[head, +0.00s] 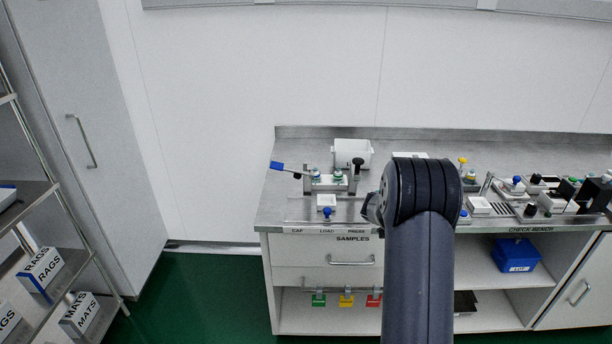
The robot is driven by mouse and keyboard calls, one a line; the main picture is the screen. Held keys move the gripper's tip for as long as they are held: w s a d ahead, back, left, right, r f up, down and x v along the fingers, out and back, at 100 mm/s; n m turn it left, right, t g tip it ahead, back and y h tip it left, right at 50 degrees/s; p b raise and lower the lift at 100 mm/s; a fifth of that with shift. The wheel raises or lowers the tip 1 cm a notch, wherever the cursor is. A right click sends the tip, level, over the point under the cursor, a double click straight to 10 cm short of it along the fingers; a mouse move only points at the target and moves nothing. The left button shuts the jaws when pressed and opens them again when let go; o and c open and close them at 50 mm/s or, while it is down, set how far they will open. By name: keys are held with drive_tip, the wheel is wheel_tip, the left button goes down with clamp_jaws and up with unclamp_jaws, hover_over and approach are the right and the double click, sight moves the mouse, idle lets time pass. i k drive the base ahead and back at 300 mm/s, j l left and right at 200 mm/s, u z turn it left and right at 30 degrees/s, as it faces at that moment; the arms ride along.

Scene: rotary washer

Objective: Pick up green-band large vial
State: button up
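Several small capped vials stand at a fixture on the steel bench (290,205). One vial (338,175) at the fixture shows a greenish band and blue top, but it is too small to tell its size or band for certain. Another small vial (316,175) with a blue top stands just left of it. My arm rises in front of the bench, and its wrist hides the bench behind it. A dark part of my gripper (371,208) peeks out left of the wrist, to the right of and nearer than the vials. Its fingers are not clearly visible.
A white bin (352,153) stands behind the fixture. A blue-ended lever (277,165) sticks out left. Small blocks and a rack (506,209) crowd the bench at right. A blue box (515,254) sits on the shelf below.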

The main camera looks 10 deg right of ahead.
sight(338, 175)
drive_tip(key=i+j+u, duration=0.3)
drive_tip(key=u, duration=0.2)
drive_tip(key=i+j+u, duration=0.15)
drive_tip(key=i+u, duration=0.3)
drive_tip(key=i+j+u, duration=0.1)
drive_tip(key=i+u, duration=0.15)
drive_tip(key=u, duration=0.25)
drive_tip(key=i+j+z, duration=0.1)
drive_tip(key=i, duration=0.7)
drive_tip(key=i+z, duration=0.15)
drive_tip(key=z, duration=0.25)
drive_tip(key=i+z, duration=0.2)
drive_tip(key=z, duration=0.2)
drive_tip(key=i+z, duration=0.15)
drive_tip(key=z, duration=0.25)
drive_tip(key=i+j+z, duration=0.1)
drive_tip(key=z, duration=0.3)
drive_tip(key=i+z, duration=0.35)
drive_tip(key=i+j+z, duration=0.15)
drive_tip(key=z, duration=0.2)
